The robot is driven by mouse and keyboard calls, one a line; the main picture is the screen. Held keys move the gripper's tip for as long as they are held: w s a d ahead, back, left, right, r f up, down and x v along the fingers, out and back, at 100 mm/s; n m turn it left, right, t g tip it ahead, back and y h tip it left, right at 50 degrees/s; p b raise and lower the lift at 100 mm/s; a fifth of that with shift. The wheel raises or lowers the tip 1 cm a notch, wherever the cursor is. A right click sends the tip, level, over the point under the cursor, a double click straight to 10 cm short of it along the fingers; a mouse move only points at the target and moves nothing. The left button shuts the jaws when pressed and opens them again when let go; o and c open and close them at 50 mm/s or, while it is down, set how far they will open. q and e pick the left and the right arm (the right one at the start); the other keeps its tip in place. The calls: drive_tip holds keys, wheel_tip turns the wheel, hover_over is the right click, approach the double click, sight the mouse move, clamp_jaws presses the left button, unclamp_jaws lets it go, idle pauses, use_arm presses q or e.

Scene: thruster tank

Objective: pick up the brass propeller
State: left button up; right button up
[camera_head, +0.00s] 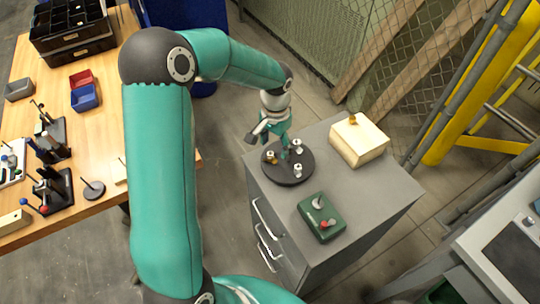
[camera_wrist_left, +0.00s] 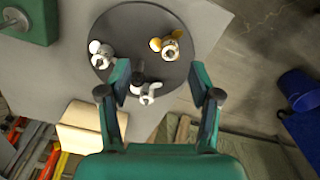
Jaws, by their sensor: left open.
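The brass propeller (camera_head: 271,157) sits on a round dark disc (camera_head: 290,180) on top of a grey cabinet. It also shows in the left wrist view (camera_wrist_left: 170,47), near the disc's upper right edge. Two white propellers share the disc, one (camera_wrist_left: 101,53) to the left and one (camera_wrist_left: 147,90) nearer my gripper. My left gripper (camera_head: 284,150) is open and empty above the disc; in the left wrist view its fingers (camera_wrist_left: 160,85) stand either side of the nearer white propeller. The brass propeller lies beyond the fingertips, apart from them. My right gripper is not in view.
A green control box (camera_head: 322,217) and a pale wooden block (camera_head: 358,140) with a small brass piece (camera_head: 352,119) share the cabinet top (camera_head: 375,195). A wooden workbench (camera_head: 100,125) with tools and bins stands left. A yellow rail (camera_head: 480,85) stands right.

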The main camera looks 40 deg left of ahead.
sight(272, 154)
use_arm(q)
drive_tip(key=f, duration=0.4)
drive_tip(key=shift+s+a+p, duration=0.2)
drive_tip(key=shift+a+p, duration=0.15)
drive_tip(key=shift+a, duration=0.05)
drive_tip(key=shift+f, duration=0.55)
drive_tip(key=c, duration=1.2)
drive_tip(key=shift+o, duration=0.2)
wheel_tip(272, 154, up, 20)
drive_tip(key=shift+w+d, duration=0.1)
